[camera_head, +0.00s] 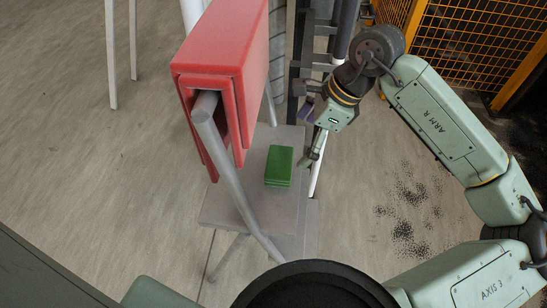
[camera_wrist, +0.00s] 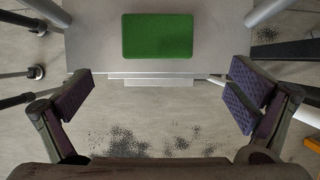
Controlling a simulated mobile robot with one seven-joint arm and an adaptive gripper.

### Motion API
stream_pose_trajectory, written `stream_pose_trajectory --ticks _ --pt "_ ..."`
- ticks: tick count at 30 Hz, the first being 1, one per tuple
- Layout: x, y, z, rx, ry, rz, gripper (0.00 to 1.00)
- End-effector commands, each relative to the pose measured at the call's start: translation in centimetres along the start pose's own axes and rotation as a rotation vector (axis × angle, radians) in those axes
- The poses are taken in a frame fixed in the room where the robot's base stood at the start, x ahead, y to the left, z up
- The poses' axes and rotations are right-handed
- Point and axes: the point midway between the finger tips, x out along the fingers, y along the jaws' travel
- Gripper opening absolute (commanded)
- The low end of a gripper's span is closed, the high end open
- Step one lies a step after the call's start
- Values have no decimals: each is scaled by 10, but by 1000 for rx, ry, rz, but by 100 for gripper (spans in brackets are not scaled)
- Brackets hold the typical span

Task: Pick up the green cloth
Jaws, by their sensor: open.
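The green cloth (camera_head: 279,165) is a small folded rectangular stack lying flat on a grey shelf (camera_head: 231,207). In the wrist view the cloth (camera_wrist: 157,36) shows at the top centre, near the edge of the shelf (camera_wrist: 88,52). My gripper (camera_head: 311,140) is to the right of the cloth in the head view, above and apart from it. In the wrist view my gripper (camera_wrist: 160,97) is open, with its dark purple pads wide apart and nothing between them. The cloth lies beyond the fingertips.
A red folded cover (camera_head: 222,62) hangs on a grey tube (camera_head: 228,165) close left of the cloth. A dark rack-like frame (camera_head: 298,75) stands behind the gripper. An orange mesh fence (camera_head: 470,40) is at the back right. Dark specks (camera_head: 404,230) lie on the open floor.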

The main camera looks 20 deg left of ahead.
Motion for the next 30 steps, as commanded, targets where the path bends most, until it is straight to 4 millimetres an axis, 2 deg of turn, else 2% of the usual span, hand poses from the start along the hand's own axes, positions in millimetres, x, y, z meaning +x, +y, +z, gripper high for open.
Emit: stream_pose_trajectory --ticks 6,14,21,25,30 --pt "35 1 2 -1 -4 4 100" --pt "55 2 4 -1 -5 4 100" --pt "91 3 8 0 -6 5 100" --pt "100 3 8 -1 -4 3 100" --pt "100 3 7 -1 -3 2 100"
